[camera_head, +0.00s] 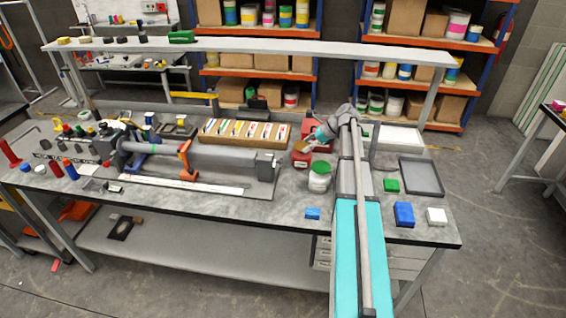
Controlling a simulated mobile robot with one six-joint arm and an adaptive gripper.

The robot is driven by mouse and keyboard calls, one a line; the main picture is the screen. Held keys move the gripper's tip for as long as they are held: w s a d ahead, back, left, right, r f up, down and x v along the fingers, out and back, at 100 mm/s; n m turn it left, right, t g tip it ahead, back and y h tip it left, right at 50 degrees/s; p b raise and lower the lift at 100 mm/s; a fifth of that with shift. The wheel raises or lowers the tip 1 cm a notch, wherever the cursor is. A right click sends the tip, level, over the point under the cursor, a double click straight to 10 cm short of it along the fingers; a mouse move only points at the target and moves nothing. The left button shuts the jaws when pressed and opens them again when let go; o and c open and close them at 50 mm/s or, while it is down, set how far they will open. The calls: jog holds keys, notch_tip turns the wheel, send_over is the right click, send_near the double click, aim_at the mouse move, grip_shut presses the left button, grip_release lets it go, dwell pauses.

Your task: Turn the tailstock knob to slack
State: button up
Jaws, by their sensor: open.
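A long grey tube (210,155) lies in a bench fixture. An orange support (185,160) stands under it. The grey block at the right end of the tube looks like the tailstock (265,160). Its knob is too small to make out, so I cannot tell its setting. My gripper (312,141) is to the right of the tailstock, apart from it, above a red bin and behind a white jar with a green lid. It is small in view and looks open and empty.
The white jar (320,177) and red bin (301,158) stand close to my gripper. A rack of cards (240,140) is behind the tube. A grey tray (421,177) and small blue, green and white blocks lie to the right. A shelf (300,48) spans above the bench.

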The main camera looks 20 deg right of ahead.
aim_at(279, 162)
jog(key=b+x, duration=0.8)
jog(key=x, duration=0.4)
jog(key=shift+w+a+f+b, duration=0.2)
jog(key=shift+a+f+b, duration=0.1)
jog(key=shift+b, duration=0.1)
grip_shut()
dwell(0.3)
jog(key=shift+s, duration=0.1)
